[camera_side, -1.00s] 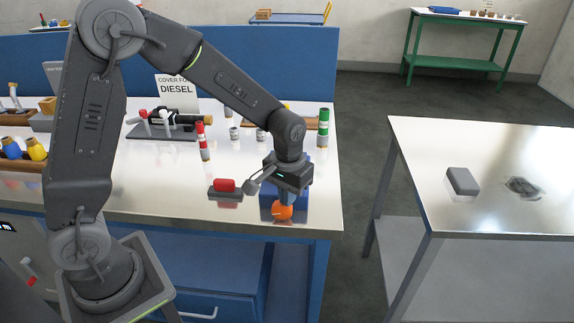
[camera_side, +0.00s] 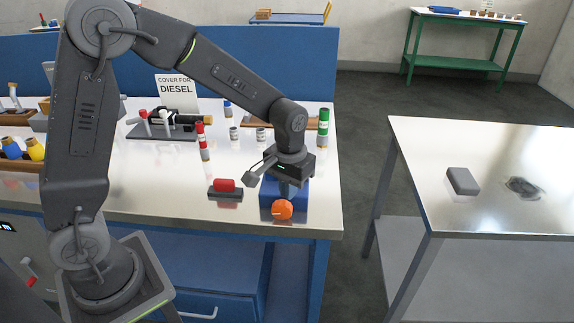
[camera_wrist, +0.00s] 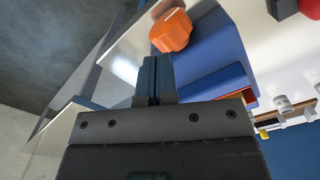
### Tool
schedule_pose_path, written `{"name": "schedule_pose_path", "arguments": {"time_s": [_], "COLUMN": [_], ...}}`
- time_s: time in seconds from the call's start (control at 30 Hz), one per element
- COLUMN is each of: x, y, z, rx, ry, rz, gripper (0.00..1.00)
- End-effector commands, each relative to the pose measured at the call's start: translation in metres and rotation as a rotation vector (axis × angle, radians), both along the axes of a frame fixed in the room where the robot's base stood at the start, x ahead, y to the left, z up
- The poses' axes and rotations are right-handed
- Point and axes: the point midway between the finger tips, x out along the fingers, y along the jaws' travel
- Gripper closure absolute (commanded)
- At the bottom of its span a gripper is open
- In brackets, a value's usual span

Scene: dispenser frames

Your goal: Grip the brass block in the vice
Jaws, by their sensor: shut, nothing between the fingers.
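The blue vice (camera_side: 299,194) stands at the front right of the steel bench, with an orange knob (camera_side: 283,209) at its near end. In the wrist view the vice (camera_wrist: 205,52) and its orange knob (camera_wrist: 170,31) are beyond and to the right of my fingertips. My gripper (camera_side: 287,193) is shut and empty over the vice; its fingertips also show in the wrist view (camera_wrist: 153,62). My gripper hides part of the vice in the side view. I cannot make out the brass block for certain in either view.
A red piece on a dark base (camera_side: 224,189) lies left of the vice. A red-and-white cylinder (camera_side: 203,141), a green-and-white cylinder (camera_side: 323,124) and a lever stand (camera_side: 165,128) are behind. A separate table (camera_side: 480,155) with a grey block (camera_side: 462,181) is right, across a gap.

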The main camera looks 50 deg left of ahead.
Motion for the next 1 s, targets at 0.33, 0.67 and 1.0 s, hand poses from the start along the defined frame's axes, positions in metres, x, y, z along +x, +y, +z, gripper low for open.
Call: {"name": "schedule_pose_path", "arguments": {"time_s": [0.33, 0.67, 1.0], "x": [0.000, -0.012, -0.018], "y": [0.001, 0.013, 0.018], "z": [0.001, 0.002, 0.001], "rx": [-0.001, 0.000, 0.000], "ry": [-0.001, -0.002, -0.002], "rz": [0.001, 0.002, 0.001], "gripper": [1.00, 1.00, 1.00]}}
